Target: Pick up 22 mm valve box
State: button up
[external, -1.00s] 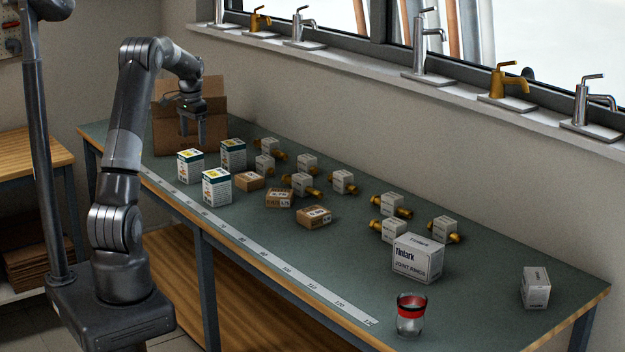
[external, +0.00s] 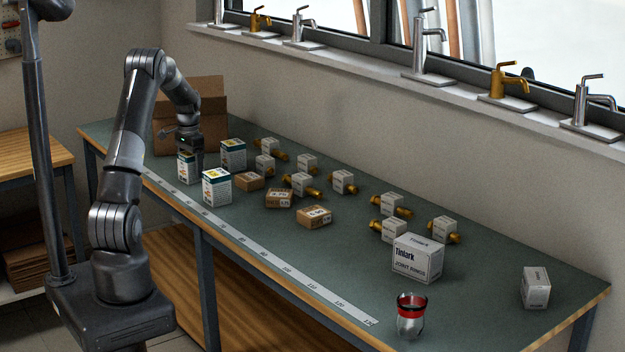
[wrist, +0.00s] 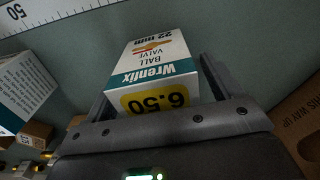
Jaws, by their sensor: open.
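The 22 mm valve box (wrist: 158,60) is white and teal, marked "Wrenfix ball valve 22 mm", with a yellow 6.50 label. In the wrist view it stands between the two fingers of my open gripper (wrist: 158,78), with a finger along each side. I cannot tell whether either finger touches it. In the external view my gripper (external: 190,150) is down over this box (external: 186,171), hiding part of its top. Two similar boxes stand near it, one in front to the right (external: 217,188) and one behind to the right (external: 233,155); their sizes are unreadable.
An open cardboard carton (external: 213,130) stands close behind my gripper. Small brown boxes (external: 278,199) and several white boxes with brass fittings (external: 303,184) lie to the right. A ruler strip (external: 270,260) runs along the front edge. The bench front right holds a red-banded glass (external: 410,318).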

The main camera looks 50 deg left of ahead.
jog(key=shift+f, duration=0.7)
jog(key=shift+c, duration=0.3)
jog(key=shift+r, duration=0.1)
jog(key=c, duration=1.2)
